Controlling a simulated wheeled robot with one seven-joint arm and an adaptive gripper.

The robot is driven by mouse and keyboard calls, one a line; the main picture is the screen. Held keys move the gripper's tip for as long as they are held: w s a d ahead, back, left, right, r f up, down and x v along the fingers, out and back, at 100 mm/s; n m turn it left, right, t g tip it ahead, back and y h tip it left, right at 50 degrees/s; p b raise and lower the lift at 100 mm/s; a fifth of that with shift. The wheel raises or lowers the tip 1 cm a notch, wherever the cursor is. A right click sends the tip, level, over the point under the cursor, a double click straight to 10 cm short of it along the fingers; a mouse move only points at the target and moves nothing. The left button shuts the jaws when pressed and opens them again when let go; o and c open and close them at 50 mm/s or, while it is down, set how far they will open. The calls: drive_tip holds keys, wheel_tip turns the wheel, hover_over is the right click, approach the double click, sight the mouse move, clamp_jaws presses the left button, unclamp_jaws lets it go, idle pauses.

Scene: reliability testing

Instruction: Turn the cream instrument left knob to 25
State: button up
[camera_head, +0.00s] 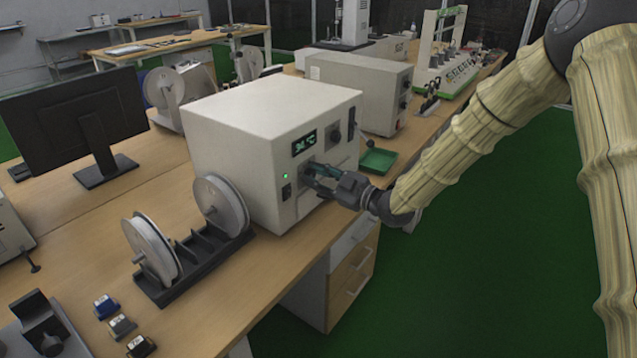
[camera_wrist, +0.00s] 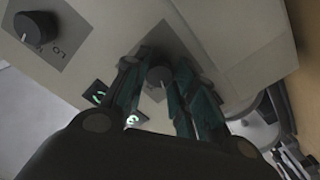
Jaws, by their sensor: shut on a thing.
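The cream instrument (camera_head: 235,125) stands on the wooden bench, with its front panel facing right. Its small dark display (camera_head: 304,142) shows green characters too small to read surely. My gripper (camera_head: 315,174) reaches the panel just below the display and hides the left knob in the head view. In the wrist view, the dark round left knob (camera_wrist: 158,76) with a pale pointer line sits between the two green fingers of my gripper (camera_wrist: 156,82), which are shut on it.
A green light (camera_head: 285,176) and a dark switch (camera_head: 286,192) are on the panel's left side. A spool rack (camera_head: 205,250) stands before the instrument. A green tray (camera_head: 378,161) and a second cream box (camera_head: 350,90) are behind it. The green floor to the right is open.

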drive_tip(key=shift+n, duration=0.3)
drive_tip(key=o, duration=1)
drive_tip(key=shift+o, duration=0.2)
drive_tip(key=v, duration=1.2)
